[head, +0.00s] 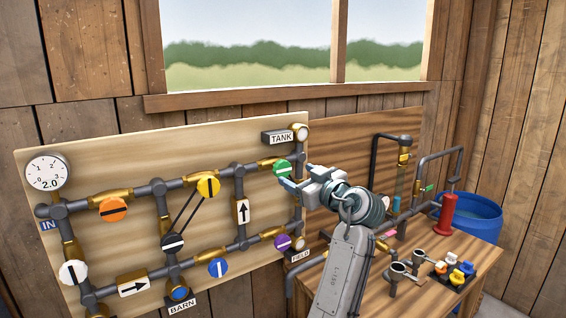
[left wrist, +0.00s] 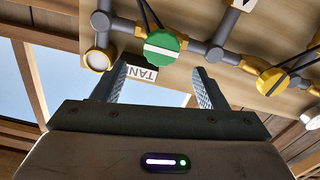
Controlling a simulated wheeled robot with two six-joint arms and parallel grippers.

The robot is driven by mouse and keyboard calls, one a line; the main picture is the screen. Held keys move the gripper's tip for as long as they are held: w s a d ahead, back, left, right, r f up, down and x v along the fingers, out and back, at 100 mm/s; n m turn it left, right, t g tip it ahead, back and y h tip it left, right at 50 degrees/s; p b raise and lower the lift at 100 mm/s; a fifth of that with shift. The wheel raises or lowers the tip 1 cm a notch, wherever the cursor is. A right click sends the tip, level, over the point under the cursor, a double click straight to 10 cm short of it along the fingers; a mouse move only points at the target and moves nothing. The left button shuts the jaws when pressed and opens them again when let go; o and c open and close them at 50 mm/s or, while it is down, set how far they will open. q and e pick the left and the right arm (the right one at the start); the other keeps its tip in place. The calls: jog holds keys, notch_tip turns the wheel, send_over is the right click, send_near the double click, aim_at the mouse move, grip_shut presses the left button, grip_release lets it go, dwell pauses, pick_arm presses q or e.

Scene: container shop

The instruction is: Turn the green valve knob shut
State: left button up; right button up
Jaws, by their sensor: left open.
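The green valve knob (head: 281,168) sits on the upper pipe of the pipe board, at its right side below the TANK sign. It also shows in the left wrist view (left wrist: 163,42), just beyond the fingertips. Its white bar lies roughly along the pipe. My left gripper (head: 287,181) is open and empty, close in front of the knob and slightly to its right in the head view. In the left wrist view, its two fingers (left wrist: 160,76) stand apart, with the knob between their lines. I see no contact. My right gripper is not in view.
Other knobs share the board (head: 90,170): orange (head: 114,210), yellow (head: 208,186), purple (head: 282,242), blue (head: 218,268) and white (head: 73,272). A gauge (head: 47,172) reads 2.0. A workbench (head: 430,300) with fittings stands right, before a blue barrel (head: 480,215).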

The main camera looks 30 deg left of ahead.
aim_at(284, 170)
pick_arm(q)
jog(key=p+x, duration=0.1)
jog(key=x, duration=0.3)
jog(key=shift+a+p, duration=0.1)
jog(key=shift+p, duration=0.25)
jog(key=p+x, duration=0.1)
jog(key=x, duration=0.1)
jog(key=shift+w+a+f, duration=0.1)
jog(key=shift+w+a, duration=0.05)
jog(key=shift+a, duration=0.2)
jog(key=shift+w+a+p, duration=0.15)
jog(key=shift+a+p, duration=0.15)
jog(key=shift+a, duration=0.05)
jog(key=shift+f, duration=0.1)
jog(key=c, duration=1)
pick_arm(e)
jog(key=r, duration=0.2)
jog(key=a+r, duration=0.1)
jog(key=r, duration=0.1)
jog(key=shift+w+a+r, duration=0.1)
